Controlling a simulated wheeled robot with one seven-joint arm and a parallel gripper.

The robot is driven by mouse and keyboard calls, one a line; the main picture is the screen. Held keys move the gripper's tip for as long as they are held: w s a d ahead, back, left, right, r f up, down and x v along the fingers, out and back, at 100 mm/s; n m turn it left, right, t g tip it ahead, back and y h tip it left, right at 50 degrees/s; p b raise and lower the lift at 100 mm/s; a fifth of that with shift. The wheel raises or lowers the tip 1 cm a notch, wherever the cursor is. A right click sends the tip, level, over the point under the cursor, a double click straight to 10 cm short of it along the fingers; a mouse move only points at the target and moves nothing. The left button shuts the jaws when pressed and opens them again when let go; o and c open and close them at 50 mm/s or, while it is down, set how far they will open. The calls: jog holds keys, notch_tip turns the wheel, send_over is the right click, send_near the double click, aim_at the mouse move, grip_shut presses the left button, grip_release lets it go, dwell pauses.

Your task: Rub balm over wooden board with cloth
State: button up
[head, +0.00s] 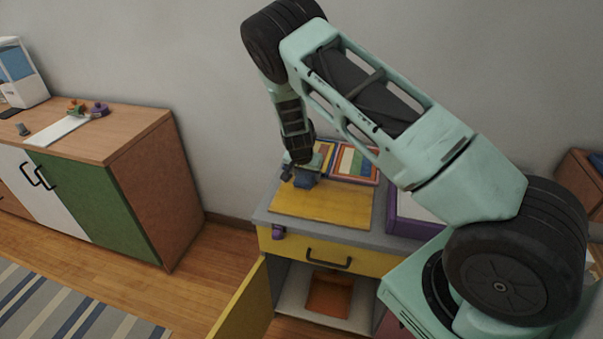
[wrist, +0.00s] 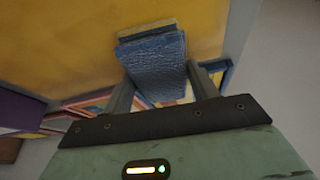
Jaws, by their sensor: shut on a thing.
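The wooden board (head: 325,207) is a yellow-toned flat slab lying on the grey top of a low cabinet. It also fills the upper part of the wrist view (wrist: 70,40). My gripper (head: 302,172) points down over the board's back left part. It is shut on a folded blue cloth (wrist: 155,65), which sits between the two fingers and also shows as a blue bundle in the head view (head: 307,181). The cloth is at or just above the board; I cannot tell whether it touches. No balm container can be made out.
Colourful framed pieces (head: 355,163) stand behind the board. A purple-edged tray (head: 400,222) is at its right. A small purple object (head: 278,232) is at the cabinet's front left. The yellow cabinet door (head: 242,301) hangs open. A wooden sideboard (head: 120,128) stands left, with free floor between.

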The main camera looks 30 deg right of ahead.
jog(key=shift+s+d+r+b, duration=0.1)
jog(key=shift+s+d+b, duration=0.05)
jog(key=shift+s+d, duration=1.1)
jog(key=shift+s+d+b, duration=0.15)
jog(key=shift+s+d, duration=0.9)
jog(key=shift+s, duration=0.4)
jog(key=shift+s+d+f+b, duration=0.1)
jog(key=shift+s+d+b, duration=0.4)
jog(key=shift+s+d, duration=0.65)
jog(key=shift+s+d+f+b, duration=0.1)
jog(key=shift+s+d+b, duration=0.35)
jog(key=shift+s+d, duration=0.6)
jog(key=shift+s+d+r+b, duration=0.1)
jog(key=shift+s+d+b, duration=0.2)
jog(key=shift+s+d, duration=0.6)
jog(key=shift+s+d+f+b, duration=0.1)
jog(key=shift+s+d+b, duration=0.15)
jog(key=shift+s+d, duration=0.65)
jog(key=shift+s+d+r+b, duration=0.1)
jog(key=shift+s+d+b, duration=0.35)
jog(key=shift+s, duration=0.75)
jog(key=shift+d, duration=0.1)
jog(key=shift+r+p, duration=2.35)
jog(key=shift+r, duration=0.7)
notch_tip(320, 180, up, 3)
jog(key=shift+p, duration=1.05)
